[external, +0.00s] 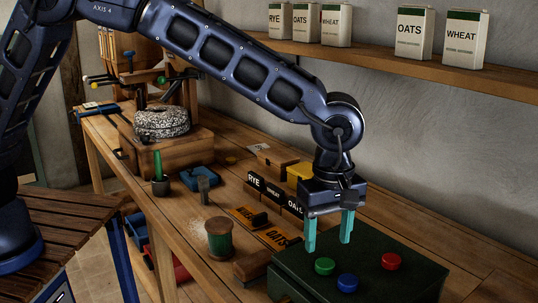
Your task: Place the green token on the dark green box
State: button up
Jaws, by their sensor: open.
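The dark green box (413,274) stands at the near right end of the wooden bench, partly cut off by the bottom of the picture. The green token (324,266) is a small round disc on top of the box, toward its left side. A blue token (347,282) and a red token (391,261) also lie on the box top. My gripper (328,244) points down with its teal fingers apart and empty. Its fingertips are above the box, close over the green token; the exact height cannot be told.
A millstone (163,122) stands farther back. A shelf (364,51) with grain cartons runs along the wall.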

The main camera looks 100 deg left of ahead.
aim_at(326, 262)
jog(key=s+a+r+m+t, duration=0.1)
jog(key=s+r+m, duration=0.2)
jog(key=s+r, duration=0.45)
jog(key=s+r+m, duration=0.2)
jog(key=s+r, duration=0.3)
jog(key=r, duration=0.6)
jog(key=s+r+m+t, duration=0.1)
jog(key=s+r+m, duration=0.2)
jog(key=s, duration=0.5)
jog(key=s+r+m, duration=0.3)
jog(key=s+m, duration=0.1)
jog(key=s, duration=0.4)
jog(key=s+f+m+t, duration=0.1)
jog(key=s+m, duration=0.5)
jog(key=s, duration=0.8)
jog(key=s+f+m+t, duration=0.1)
jog(key=s+f+m, duration=0.3)
jog(key=s, duration=1)
jog(key=shift+s+a+f+m+t, duration=0.2)
jog(key=shift+a+f+m+t, duration=0.15)
jog(key=shift+m, duration=0.65)
jog(key=shift+r, duration=0.1)
